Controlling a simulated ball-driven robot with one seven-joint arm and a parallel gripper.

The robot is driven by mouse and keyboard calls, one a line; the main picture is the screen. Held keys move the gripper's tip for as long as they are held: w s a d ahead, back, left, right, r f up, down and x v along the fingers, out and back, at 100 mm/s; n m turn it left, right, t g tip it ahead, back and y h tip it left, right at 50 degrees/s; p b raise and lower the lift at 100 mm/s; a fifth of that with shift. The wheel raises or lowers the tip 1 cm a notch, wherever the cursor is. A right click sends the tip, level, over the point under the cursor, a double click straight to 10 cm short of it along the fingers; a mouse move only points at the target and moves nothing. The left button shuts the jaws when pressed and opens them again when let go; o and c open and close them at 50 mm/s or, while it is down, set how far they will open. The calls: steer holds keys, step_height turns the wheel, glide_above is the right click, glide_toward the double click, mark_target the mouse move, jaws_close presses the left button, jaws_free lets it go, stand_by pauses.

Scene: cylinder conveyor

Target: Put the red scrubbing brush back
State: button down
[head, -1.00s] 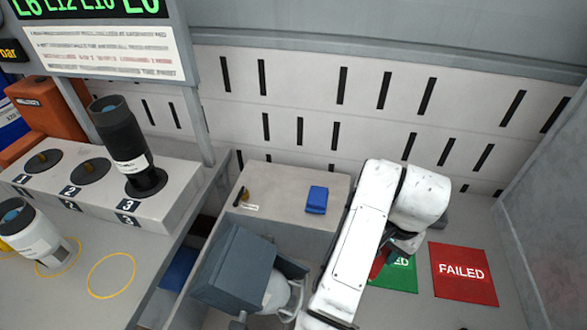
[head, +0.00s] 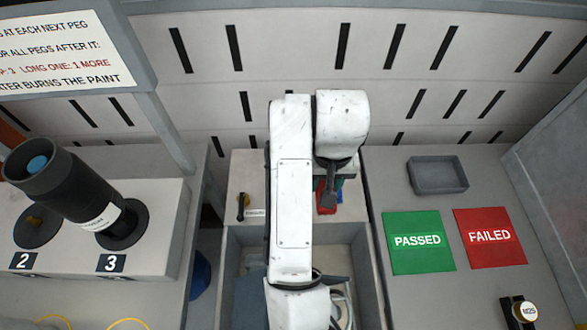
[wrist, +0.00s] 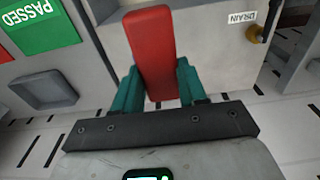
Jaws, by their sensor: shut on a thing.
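The red scrubbing brush (wrist: 153,45) is between the teal fingers of my gripper (wrist: 157,88) in the wrist view. The gripper is shut on it, and the brush's long red face points away from the wrist. In the head view the brush (head: 326,207) shows below my gripper (head: 328,180), over the back ledge of the sink (head: 262,187). I cannot tell whether the brush touches the ledge. A bit of blue (head: 339,186) shows just beside the gripper, mostly hidden by it.
A drain knob (head: 243,203) stands on the ledge's left. The sink basin opens in front, with my arm across it. To the right are the PASSED mat (head: 417,260), FAILED mat (head: 490,258) and a grey tray (head: 436,187). A peg stand (head: 165,195) is left.

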steer(key=w+a+f+b, duration=0.1)
steer(key=w+f, duration=0.1)
steer(key=w, duration=0.1)
steer(key=w+a+f+b, duration=0.2)
steer(key=w+f, duration=0.1)
steer(key=w+a+f+b, duration=0.2)
steer(key=w+f, duration=0.1)
steer(key=w, duration=0.1)
steer(key=shift+a+f, duration=0.15)
steer(key=shift+f, duration=0.05)
steer(key=shift+w+a+f+b, duration=0.1)
steer(key=shift+w+f+b, duration=0.2)
steer(key=shift+f, duration=1.65)
steer(key=shift+f, duration=0.15)
steer(key=c, duration=0.6)
jaws_free()
steer(key=r, duration=1.2)
steer(key=shift+s+r, duration=0.2)
steer(key=shift+s, duration=0.05)
